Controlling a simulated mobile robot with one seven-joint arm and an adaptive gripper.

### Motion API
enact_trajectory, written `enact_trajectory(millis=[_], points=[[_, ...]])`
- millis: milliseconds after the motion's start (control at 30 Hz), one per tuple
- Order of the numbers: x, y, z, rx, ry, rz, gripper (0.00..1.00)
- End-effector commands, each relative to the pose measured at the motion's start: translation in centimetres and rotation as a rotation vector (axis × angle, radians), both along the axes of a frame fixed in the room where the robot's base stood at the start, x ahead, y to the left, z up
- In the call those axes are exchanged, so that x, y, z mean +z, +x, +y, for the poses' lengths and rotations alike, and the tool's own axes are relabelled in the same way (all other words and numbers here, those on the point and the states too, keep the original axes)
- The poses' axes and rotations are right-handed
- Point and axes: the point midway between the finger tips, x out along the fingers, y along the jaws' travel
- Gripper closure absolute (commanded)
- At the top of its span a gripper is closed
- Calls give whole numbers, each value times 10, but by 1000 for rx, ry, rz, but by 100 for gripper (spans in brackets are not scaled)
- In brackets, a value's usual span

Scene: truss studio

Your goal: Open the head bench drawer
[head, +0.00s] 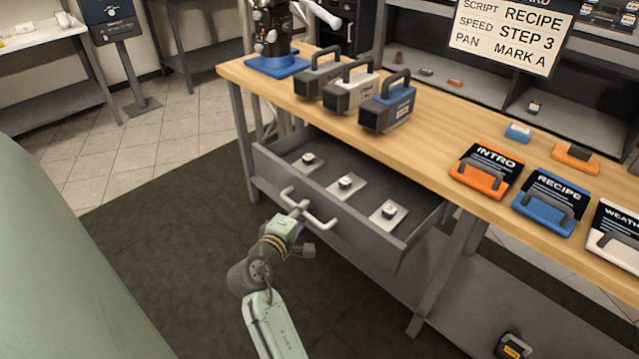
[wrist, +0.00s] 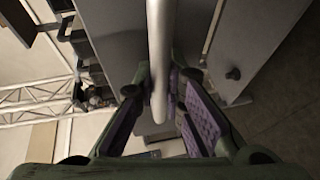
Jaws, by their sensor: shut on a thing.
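The head bench drawer (head: 345,240) is a grey drawer under the wooden bench top, and it stands pulled out. Three small plates with knobs lie inside it, one of them a light plate (head: 388,213) at the right. Its white bar handle (head: 318,217) runs across the front. My gripper (head: 301,208) is at the handle, and its fingers are shut around the bar. In the wrist view the handle bar (wrist: 161,60) runs between the two purple-padded fingers of my gripper (wrist: 163,105). The exact finger contact is partly hidden in the head view.
On the bench top (head: 430,130) stand several handled boxes, including a blue one (head: 388,105), and labelled cases such as the orange INTRO case (head: 485,172). A bench leg (head: 436,280) stands right of the drawer. The dark floor mat (head: 160,235) left of my arm is clear.

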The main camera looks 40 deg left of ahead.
Motion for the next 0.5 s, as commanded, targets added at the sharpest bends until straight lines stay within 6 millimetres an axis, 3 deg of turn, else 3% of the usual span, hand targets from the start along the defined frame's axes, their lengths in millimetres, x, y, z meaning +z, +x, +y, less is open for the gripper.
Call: enact_trajectory(millis=[200, 500], points=[[0, -47, 4, 2, 1, 1, 100], [0, -77, 6, -1, 2, 0, 100]])
